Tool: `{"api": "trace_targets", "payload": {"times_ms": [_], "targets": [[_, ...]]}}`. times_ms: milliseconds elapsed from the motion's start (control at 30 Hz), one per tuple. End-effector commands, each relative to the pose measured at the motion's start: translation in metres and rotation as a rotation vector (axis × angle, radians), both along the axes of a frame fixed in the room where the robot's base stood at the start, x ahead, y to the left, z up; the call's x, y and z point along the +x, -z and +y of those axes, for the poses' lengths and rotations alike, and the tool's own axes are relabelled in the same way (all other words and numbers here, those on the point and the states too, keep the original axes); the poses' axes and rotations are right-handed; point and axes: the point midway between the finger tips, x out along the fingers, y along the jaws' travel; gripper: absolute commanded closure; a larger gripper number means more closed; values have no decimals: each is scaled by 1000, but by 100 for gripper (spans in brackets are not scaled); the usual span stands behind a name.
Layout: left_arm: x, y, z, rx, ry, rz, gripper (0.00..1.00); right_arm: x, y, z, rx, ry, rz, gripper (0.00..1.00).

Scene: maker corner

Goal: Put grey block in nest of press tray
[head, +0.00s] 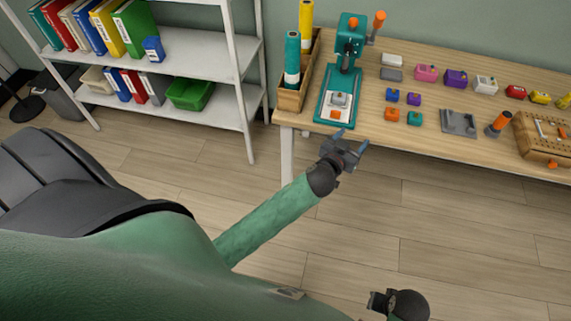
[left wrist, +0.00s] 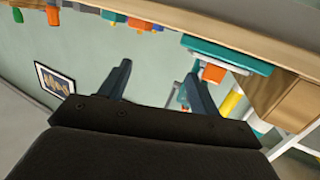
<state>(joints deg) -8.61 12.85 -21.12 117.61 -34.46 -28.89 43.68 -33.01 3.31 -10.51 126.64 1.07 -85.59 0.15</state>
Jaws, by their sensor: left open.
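A grey block (head: 391,74) lies on the workbench, just in front of a white block (head: 392,60). The teal press (head: 349,55) stands at the bench's left end. Its base tray (head: 322,119) holds a white plate with a grey piece (head: 340,100) and an orange piece (head: 337,114) at the front. I cannot tell the nest clearly. My left gripper (head: 351,139) is open and empty, off the bench's front edge near the press. Its two fingers also show apart in the left wrist view (left wrist: 160,85). My right gripper (head: 376,301) is low at the bottom, its fingers unclear.
A wooden box (head: 291,100) with teal and yellow rolls stands left of the press. Small coloured blocks, a grey fixture (head: 459,122) and a wooden case (head: 545,138) lie to the right. A white shelf (head: 190,75) stands at left. The floor before the bench is clear.

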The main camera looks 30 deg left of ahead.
Motion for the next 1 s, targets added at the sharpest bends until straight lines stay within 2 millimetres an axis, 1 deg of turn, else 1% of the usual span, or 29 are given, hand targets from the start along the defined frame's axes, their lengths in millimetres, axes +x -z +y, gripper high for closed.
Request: {"api": "trace_targets", "payload": {"times_ms": [33,67,100,167,200,267,300,367,400,500,600,700,733,833,1000], "targets": [[-20,26,10,8,-46,103,37,0,0,0,0,0,0,64],[-32,41,16,18,-70,166,37,0,0,0,0,0,0,64],[-49,61,22,31,-94,254,37,0,0,0,0,0,0,64],[-77,89,31,52,-119,388,37,0,0,0,0,0,0,64],[-99,107,35,66,-126,482,37,0,0,0,-1,0,0,64],[-133,132,39,85,-125,621,37,0,0,0,-1,-1,0,64],[-158,148,41,99,-114,714,37,0,0,-1,-1,-1,0,64],[-195,167,42,115,-87,850,37,0,0,-1,-1,-1,0,64],[-219,177,41,123,-62,932,37,0,0,-1,-2,-1,0,64],[-273,195,38,138,10,1106,37,0,0,-1,-2,-2,-1,64],[-311,202,35,145,79,1223,37,0,0,-1,-2,-2,-1,64],[-332,205,33,148,122,1286,37,0,0,-1,-2,-2,-1,64],[-336,205,33,148,129,1297,37,0,0,-1,-2,-2,-1,64],[-340,206,32,148,142,1308,37,0,0,-1,-2,-2,-1,64],[-339,205,32,150,140,1307,37,0,0,-1,-2,-2,0,64]]}}
